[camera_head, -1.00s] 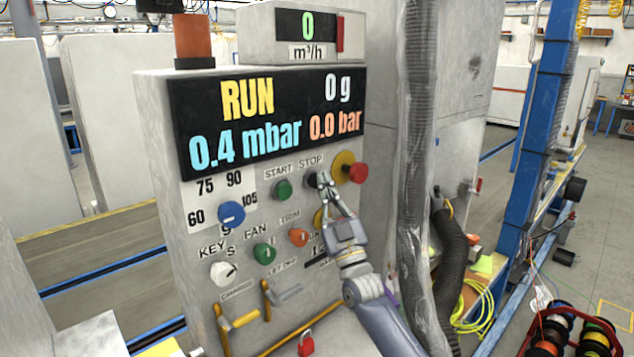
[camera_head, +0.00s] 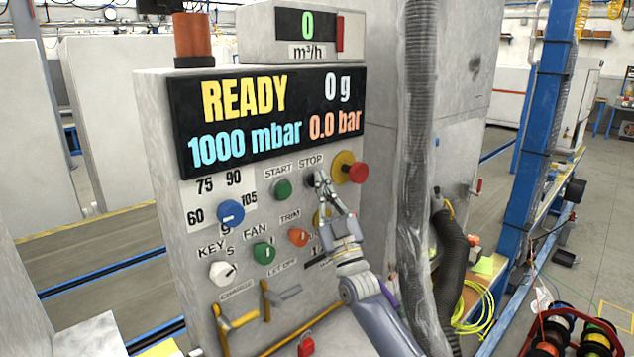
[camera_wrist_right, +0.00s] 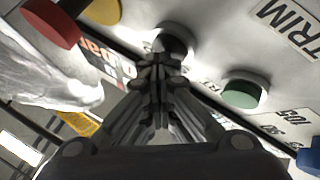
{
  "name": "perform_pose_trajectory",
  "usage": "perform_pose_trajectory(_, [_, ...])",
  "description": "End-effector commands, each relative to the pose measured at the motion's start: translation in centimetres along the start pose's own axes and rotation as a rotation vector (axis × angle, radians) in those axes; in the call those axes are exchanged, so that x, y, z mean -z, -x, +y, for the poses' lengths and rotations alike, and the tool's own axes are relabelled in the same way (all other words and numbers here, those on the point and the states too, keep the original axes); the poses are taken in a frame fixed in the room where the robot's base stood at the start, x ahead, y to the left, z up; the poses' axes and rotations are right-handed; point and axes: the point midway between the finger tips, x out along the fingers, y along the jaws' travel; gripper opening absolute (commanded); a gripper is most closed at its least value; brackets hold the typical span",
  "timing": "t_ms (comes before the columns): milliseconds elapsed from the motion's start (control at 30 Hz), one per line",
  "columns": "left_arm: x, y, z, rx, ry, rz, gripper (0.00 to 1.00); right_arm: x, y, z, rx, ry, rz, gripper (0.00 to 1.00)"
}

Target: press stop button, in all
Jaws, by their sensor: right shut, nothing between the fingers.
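The grey control panel (camera_head: 160,130) has a display (camera_head: 262,118) reading READY, 0 g, 1000 mbar and 0.0 bar. The black stop button (camera_head: 311,181) sits under the STOP label, right of the green start button (camera_head: 282,189). My right gripper (camera_head: 320,177) is shut and empty, its fingertips at or just beside the stop button and partly covering it. In the right wrist view, the fingertips (camera_wrist_right: 160,65) point at the dark stop button (camera_wrist_right: 174,42); whether they touch cannot be told. The left gripper is not in view.
A red mushroom button (camera_head: 358,173) on a yellow base is close right of my gripper. A blue knob (camera_head: 231,213), a green fan knob (camera_head: 264,253) and an orange trim knob (camera_head: 298,237) are nearby. A wrapped hose (camera_head: 415,150) hangs at the right.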

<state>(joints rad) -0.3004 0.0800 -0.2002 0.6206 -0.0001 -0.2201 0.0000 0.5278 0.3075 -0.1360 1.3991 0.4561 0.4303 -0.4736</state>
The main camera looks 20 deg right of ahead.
Motion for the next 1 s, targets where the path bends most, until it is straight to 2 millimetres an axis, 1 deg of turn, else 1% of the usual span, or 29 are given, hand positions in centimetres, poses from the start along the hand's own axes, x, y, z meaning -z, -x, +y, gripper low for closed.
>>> perform_pose_trajectory(267, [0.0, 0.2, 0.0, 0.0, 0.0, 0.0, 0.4, 0.1, 0.1, 0.1, 0.001, 0.0, -0.001, 0.0])
perform_pose_trajectory(600, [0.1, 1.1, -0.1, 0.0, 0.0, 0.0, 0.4, 0.9, 1.2, 0.9, 0.001, 0.001, -0.001, 0.0])
perform_pose_trajectory(867, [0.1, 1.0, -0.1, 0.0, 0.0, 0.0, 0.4, 0.9, 1.3, 0.9, 0.001, 0.001, 0.0, 0.0])
perform_pose_trajectory(1000, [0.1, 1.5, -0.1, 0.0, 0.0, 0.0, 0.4, 1.2, 1.6, 1.2, 0.0, 0.001, -0.001, 0.0])
